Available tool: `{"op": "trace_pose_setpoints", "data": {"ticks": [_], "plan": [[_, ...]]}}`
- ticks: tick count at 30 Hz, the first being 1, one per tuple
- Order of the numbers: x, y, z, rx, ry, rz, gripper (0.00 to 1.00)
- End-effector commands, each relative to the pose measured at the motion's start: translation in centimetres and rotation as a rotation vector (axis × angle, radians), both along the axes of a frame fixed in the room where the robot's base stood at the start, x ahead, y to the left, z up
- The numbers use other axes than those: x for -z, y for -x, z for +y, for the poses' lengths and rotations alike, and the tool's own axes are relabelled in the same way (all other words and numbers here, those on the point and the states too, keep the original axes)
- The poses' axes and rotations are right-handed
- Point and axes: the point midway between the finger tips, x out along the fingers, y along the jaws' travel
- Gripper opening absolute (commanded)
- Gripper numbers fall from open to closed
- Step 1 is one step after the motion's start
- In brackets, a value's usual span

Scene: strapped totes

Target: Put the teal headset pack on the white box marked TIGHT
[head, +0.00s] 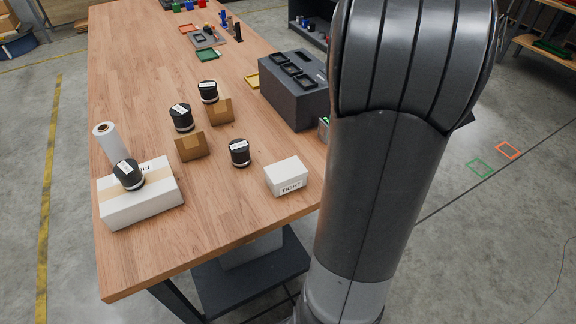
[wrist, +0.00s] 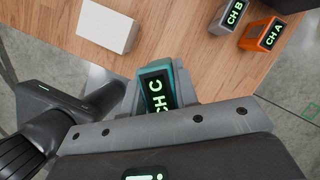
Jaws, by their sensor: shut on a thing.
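The white box marked TIGHT (head: 286,178) sits on the wooden table near its front right edge, with a bare top. A plain white box (wrist: 107,28) at the upper left of the wrist view looks like the same one; no marking shows there. The teal headset pack (wrist: 156,88), with a lit CH C face, is in my gripper (wrist: 154,106) in the wrist view. My gripper is shut on it, off to one side of the white box and apart from it. The fingertips are partly hidden. In the head view my arm hides the gripper and pack.
A grey pack marked CH B (wrist: 231,14) and an orange pack marked CH A (wrist: 262,32) stand near the table edge. A dark grey block (head: 282,95) stands behind. Several black jars, brown boxes (head: 191,146) and a larger white carton (head: 150,200) occupy the left.

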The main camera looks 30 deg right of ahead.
Motion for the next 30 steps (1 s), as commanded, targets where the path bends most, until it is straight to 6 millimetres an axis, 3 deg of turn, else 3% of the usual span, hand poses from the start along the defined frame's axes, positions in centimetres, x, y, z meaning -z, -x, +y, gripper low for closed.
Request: {"op": "trace_pose_setpoints", "data": {"ticks": [9,17,23,30], "plan": [[-2.9,4.3,4.8,-0.630,0.001,-0.002,0.00],[-4.2,6.4,6.6,-0.899,0.000,-0.002,0.00],[-2.7,4.8,8.6,-0.933,-0.003,0.000,0.00],[0.6,0.7,12.4,-0.930,-0.002,0.000,0.00]]}}
